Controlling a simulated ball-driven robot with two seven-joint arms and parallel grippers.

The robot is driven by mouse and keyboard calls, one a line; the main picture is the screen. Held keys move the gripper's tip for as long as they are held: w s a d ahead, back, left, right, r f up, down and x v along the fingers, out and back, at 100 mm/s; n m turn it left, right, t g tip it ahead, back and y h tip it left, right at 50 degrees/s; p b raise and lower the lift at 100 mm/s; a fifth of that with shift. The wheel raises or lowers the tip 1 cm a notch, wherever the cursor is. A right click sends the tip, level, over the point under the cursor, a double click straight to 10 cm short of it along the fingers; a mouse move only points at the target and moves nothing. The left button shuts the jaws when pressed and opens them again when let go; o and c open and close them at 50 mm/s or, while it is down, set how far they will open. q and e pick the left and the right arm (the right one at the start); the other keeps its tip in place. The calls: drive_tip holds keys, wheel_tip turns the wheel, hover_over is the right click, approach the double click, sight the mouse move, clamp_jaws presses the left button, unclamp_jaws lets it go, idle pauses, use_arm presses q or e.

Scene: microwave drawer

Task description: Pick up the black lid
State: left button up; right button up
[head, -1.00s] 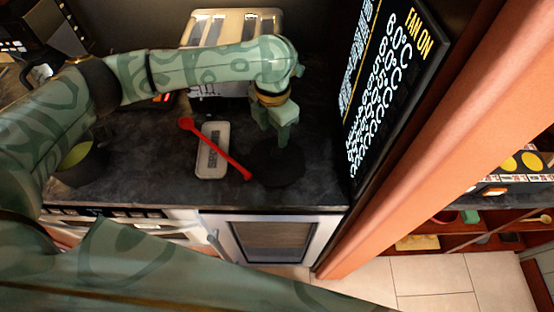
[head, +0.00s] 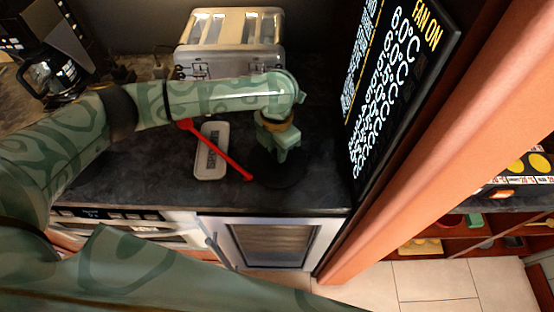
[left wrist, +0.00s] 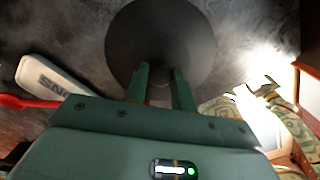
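The black lid (left wrist: 160,32) fills the top middle of the left wrist view as a round dark disc. My left gripper (head: 281,156) points down over the counter, right of the red utensil. In the left wrist view its two fingers (left wrist: 160,75) stand apart over the lid's near half, with a small, unclear part of the lid, perhaps its knob, between them. I see no clear grip on it. My right gripper is not in view.
A red utensil (head: 222,154) lies across a pale narrow tray (head: 211,165) left of the gripper. A toaster (head: 232,35) stands behind, and a black coffee pot (head: 55,75) at the back left. A dark panel with white text (head: 390,90) rises close on the right.

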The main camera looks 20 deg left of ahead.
use_arm(q)
clamp_jaws()
